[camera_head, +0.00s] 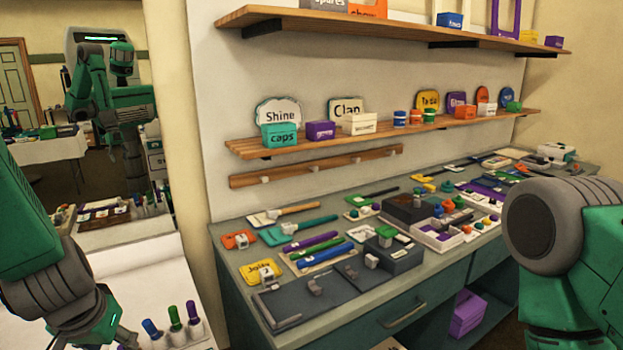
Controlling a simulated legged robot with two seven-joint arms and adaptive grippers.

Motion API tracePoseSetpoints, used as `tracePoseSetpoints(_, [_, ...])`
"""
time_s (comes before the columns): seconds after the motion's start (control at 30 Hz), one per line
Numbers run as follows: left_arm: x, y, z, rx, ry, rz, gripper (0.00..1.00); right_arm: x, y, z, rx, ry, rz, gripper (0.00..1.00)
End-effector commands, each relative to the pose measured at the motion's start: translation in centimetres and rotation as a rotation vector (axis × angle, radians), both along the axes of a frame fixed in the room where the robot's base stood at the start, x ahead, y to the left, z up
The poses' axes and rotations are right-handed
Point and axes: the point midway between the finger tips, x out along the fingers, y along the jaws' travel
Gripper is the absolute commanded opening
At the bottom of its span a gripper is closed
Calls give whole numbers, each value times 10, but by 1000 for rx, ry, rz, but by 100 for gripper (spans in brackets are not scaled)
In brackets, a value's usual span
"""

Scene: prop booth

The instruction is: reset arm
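My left arm (40,270) comes in from the left edge and bends down to the bottom left corner. Its green and grey links show, but its gripper fingers do not. My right arm (570,240) fills the right edge with a large grey joint and green links. Its gripper is out of the frame. Neither arm visibly touches anything on the counter. A mirror (180,190) at the left shows a reflection of a green and grey robot.
A grey counter (235,262) holds many props, tools and trays. Shelves (290,146) with signs and small boxes hang above it. Several colored-top markers (173,317) stand on a white table (150,260) close to my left arm. A purple bin (467,314) sits under the counter.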

Motion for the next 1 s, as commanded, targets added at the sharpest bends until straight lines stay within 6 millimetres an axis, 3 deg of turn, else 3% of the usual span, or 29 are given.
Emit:
tracePoseSetpoints(0.27, [-47, 9, -97, 75, 104, -27, 41, -1, 0, -25, 0, 1, 0, 40])
tracePoseSetpoints(0.37, [-74, 10, -149, 95, 152, -55, 41, -1, 0, -39, 0, 2, 0, 40])
tracePoseSetpoints(0.5, [-132, 1, -233, 79, 220, -112, 41, -1, 0, -63, 0, 2, 0, 40])
tracePoseSetpoints(0.6, [-174, -11, -277, 29, 253, -145, 41, -1, 0, -77, 0, 2, 0, 40])
tracePoseSetpoints(0.7, [-206, -24, -304, -29, 276, -160, 41, -1, 0, -85, 0, 2, 0, 40])
tracePoseSetpoints(0.8, [-226, -34, -318, -70, 290, -165, 41, -1, 0, -90, 0, 2, 0, 40])
tracePoseSetpoints(1.0, [-234, -39, -322, -93, 294, -166, 41, -1, 0, -90, 0, 1, 0, 40])
